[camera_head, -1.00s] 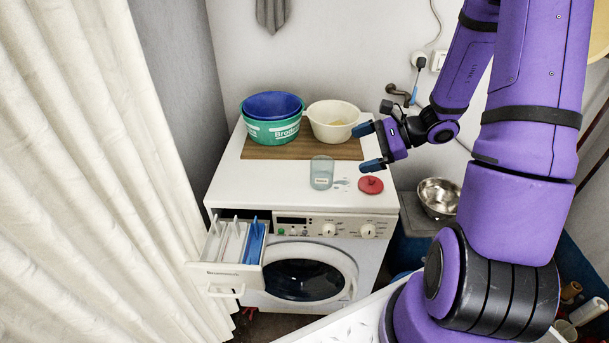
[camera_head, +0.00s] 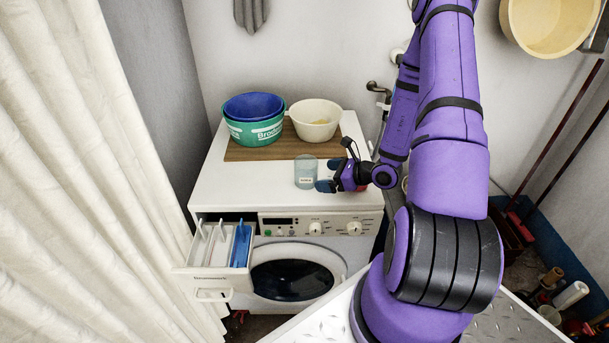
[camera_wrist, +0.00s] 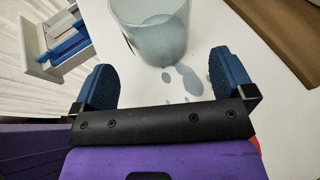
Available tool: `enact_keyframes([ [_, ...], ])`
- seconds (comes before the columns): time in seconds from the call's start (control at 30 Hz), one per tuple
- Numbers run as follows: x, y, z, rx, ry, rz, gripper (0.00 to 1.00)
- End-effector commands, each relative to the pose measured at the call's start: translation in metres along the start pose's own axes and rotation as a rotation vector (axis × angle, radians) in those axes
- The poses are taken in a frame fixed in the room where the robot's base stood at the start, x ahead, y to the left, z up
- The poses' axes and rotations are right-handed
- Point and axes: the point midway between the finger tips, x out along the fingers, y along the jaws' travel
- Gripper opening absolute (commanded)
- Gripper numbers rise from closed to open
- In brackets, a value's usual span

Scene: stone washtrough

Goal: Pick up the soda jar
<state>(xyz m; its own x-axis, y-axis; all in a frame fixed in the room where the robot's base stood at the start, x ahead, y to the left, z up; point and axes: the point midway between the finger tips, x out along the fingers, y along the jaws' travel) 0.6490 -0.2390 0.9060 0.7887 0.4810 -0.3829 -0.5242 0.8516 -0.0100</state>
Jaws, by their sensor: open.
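The soda jar (camera_head: 306,172) is a clear, bluish glass jar with a small label, standing upright on the white top of the washing machine. It also shows in the wrist view (camera_wrist: 160,30), ahead of the fingertips and between their lines, its upper part cut off by the frame. My gripper (camera_wrist: 162,82) is open and empty, with blue finger pads spread apart. In the head view my gripper (camera_head: 331,177) is low over the machine top, just right of the jar. A red lid lies mostly hidden behind my gripper.
A blue basin (camera_head: 252,105) sits in a green basin (camera_head: 255,132) beside a cream bowl (camera_head: 315,118) on a wooden board (camera_head: 235,152) behind the jar. The detergent drawer (camera_head: 213,262) stands open at the front left. The machine top left of the jar is clear.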

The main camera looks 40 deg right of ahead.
Motion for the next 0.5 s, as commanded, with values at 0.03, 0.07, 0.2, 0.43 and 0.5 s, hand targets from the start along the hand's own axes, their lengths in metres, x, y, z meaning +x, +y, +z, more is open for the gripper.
enact_keyframes([
  [0.03,0.005,0.000,0.000,-0.001,0.000,0.001,1.00],
  [0.07,0.007,0.000,0.000,-0.001,0.000,0.001,1.00],
  [0.2,0.013,0.000,0.001,-0.001,0.001,0.001,1.00],
  [0.43,0.035,0.000,0.004,-0.002,-0.001,0.002,1.00],
  [0.5,0.046,0.001,0.005,-0.002,0.000,0.003,1.00],
])
